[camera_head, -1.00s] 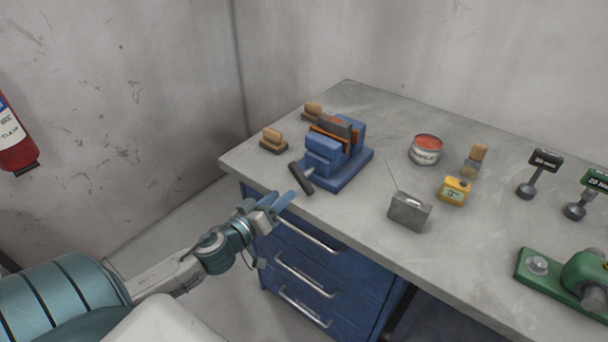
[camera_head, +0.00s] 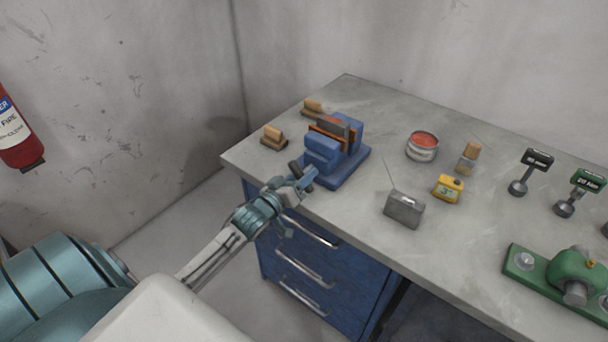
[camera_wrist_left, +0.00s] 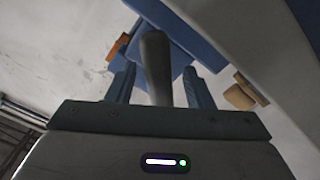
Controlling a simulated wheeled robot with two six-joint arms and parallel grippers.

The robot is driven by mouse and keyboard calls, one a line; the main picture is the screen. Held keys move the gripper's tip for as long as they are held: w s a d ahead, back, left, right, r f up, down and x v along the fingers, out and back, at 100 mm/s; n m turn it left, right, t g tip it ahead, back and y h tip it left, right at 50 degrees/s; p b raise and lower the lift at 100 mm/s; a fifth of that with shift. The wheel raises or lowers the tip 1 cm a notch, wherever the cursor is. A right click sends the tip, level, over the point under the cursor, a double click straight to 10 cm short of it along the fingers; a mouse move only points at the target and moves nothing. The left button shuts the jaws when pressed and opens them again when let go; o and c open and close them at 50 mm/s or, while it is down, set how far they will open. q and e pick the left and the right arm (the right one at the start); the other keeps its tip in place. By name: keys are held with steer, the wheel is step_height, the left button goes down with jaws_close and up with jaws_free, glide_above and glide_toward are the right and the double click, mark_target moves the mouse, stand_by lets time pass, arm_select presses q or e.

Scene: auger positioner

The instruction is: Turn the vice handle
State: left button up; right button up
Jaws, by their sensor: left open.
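The blue vice (camera_head: 345,152) stands at the left front corner of the workbench, with a grey and orange piece (camera_head: 333,127) between its jaws. Its dark handle (camera_head: 294,169) sticks out at the front, partly hidden by my left gripper (camera_head: 308,177). In the left wrist view the handle (camera_wrist_left: 156,65) runs between the two fingers of the left gripper (camera_wrist_left: 160,82), with a gap on each side. The left gripper is open around the handle. My right gripper is not in view.
The grey workbench (camera_head: 340,207) has blue drawers (camera_head: 310,262) below. Brushes (camera_head: 273,138) lie left of the vice. A red-topped can (camera_head: 422,146), a grey radio (camera_head: 404,208) and a yellow box (camera_head: 448,188) stand to the right. A green machine (camera_head: 560,275) is at far right.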

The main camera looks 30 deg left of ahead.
arm_select(q)
steer(key=shift+w, duration=0.6)
